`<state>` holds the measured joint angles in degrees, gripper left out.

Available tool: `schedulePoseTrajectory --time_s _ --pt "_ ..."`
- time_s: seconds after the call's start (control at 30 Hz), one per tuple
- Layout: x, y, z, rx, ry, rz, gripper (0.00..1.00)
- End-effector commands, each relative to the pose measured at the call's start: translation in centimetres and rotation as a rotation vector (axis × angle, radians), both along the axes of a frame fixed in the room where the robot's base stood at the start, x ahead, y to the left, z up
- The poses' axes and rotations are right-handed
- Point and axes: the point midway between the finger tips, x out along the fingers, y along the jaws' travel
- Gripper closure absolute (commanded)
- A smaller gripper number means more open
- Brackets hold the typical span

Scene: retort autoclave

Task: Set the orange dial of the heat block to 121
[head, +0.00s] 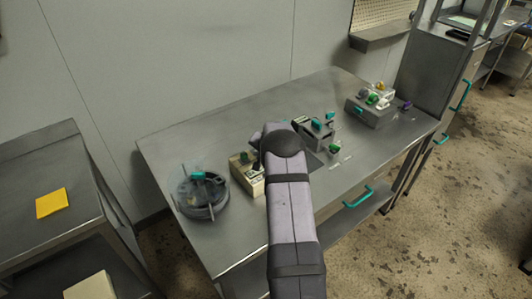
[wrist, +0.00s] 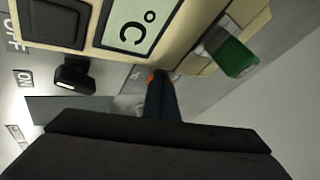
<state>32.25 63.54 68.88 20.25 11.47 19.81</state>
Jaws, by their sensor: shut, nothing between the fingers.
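A beige box (head: 246,174) stands on the steel table, just left of my arm's end in the head view. In the wrist view a beige panel (wrist: 185,12) fills the top, with a pale display (wrist: 137,22) marked °C, seen upside down. A small orange spot (wrist: 150,77) shows at the tip of my gripper (wrist: 160,76); it may be part of the orange dial, but most of it is hidden and I cannot read any setting. My gripper is shut and holds nothing. Its fingers point toward the panel's lower edge; I cannot tell whether they touch anything.
A green knob (wrist: 236,57) sits right of the fingers and a black switch (wrist: 75,75) left. A round dark vessel (head: 200,197) stands left on the table. Grey units with coloured knobs (head: 370,110) stand right. The table's back left is clear.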

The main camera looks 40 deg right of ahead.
Motion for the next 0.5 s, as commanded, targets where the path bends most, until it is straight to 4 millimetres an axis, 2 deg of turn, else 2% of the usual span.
schedulePoseTrajectory --time_s 0.5 --pt "1.8 1.2 -0.2 -0.001 -0.002 0.002 1.0"
